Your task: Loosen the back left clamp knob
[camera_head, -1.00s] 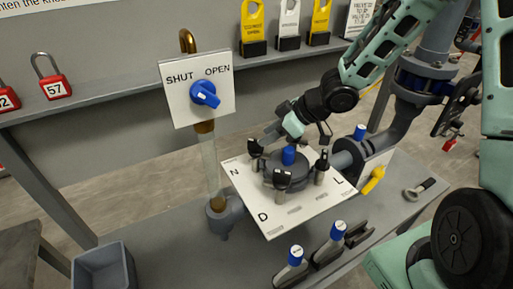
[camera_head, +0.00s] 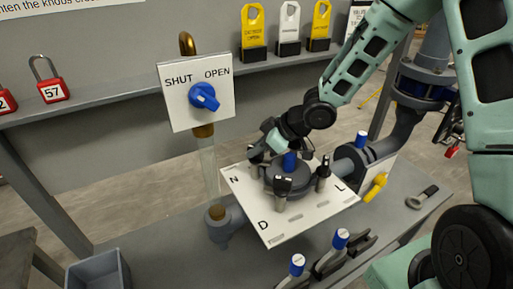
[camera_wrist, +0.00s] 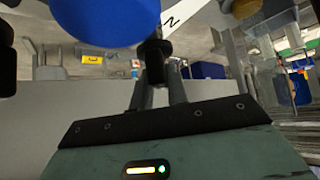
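The round grey filter housing (camera_head: 302,180) sits on a white plate (camera_head: 285,226) marked N, D and L, with a blue cap (camera_head: 290,161) on top. Black clamp knobs stand around it, including a front one (camera_head: 283,184) and a right one (camera_head: 323,172).
A blue valve handle (camera_head: 204,96) on a SHUT/OPEN plate stands at the back left. Blue-topped levers (camera_head: 297,265) are at the front, and a yellow handle (camera_head: 376,186) is on the right. A grey bin (camera_head: 98,271) is at the lower left. The bench between is clear.

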